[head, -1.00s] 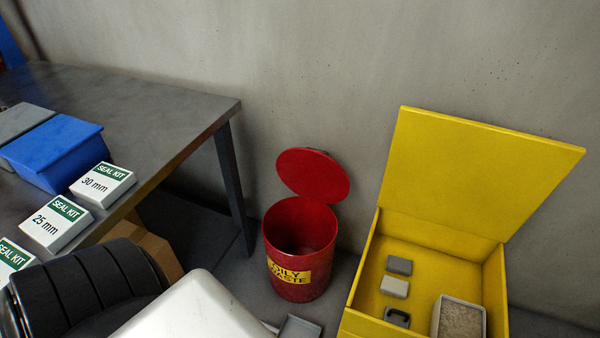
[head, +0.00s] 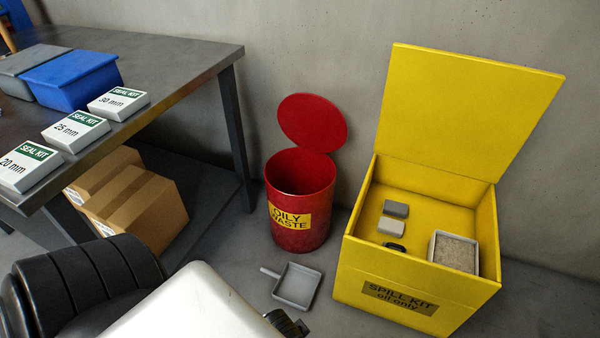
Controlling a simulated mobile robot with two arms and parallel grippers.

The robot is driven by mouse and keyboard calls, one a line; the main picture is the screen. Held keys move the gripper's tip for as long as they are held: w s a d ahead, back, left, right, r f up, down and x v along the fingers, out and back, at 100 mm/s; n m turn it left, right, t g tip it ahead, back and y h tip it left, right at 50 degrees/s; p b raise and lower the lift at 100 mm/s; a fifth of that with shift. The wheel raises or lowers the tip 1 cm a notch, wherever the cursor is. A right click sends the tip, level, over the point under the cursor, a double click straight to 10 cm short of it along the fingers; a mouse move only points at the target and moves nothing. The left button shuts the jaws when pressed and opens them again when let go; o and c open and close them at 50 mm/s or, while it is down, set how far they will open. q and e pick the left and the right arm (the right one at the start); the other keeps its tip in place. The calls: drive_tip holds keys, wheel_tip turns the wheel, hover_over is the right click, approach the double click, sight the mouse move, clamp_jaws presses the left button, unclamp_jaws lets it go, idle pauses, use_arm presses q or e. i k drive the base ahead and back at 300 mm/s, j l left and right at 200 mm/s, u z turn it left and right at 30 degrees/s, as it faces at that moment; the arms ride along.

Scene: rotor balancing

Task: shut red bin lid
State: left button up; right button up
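The red bin (head: 302,232) stands on the floor in the middle of the head view, with a yellow "OILY WASTE" label on its front. Its round red lid (head: 312,122) is open, standing up at the back of the rim and tilted toward the wall. The bin's inside looks dark and I see nothing in it. Neither of my grippers shows in the view. Dark and white parts of my own body fill the bottom left.
A yellow spill kit box (head: 395,272) with its lid up stands right of the bin. A grey dustpan (head: 297,286) lies on the floor in front. A table (head: 190,72) with seal kit boxes is at left, cardboard boxes (head: 140,212) beneath it.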

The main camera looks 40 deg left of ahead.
sight(312, 122)
drive_tip(key=u, duration=1.3)
drive_tip(key=i+u, duration=0.3)
drive_tip(key=u, duration=0.15)
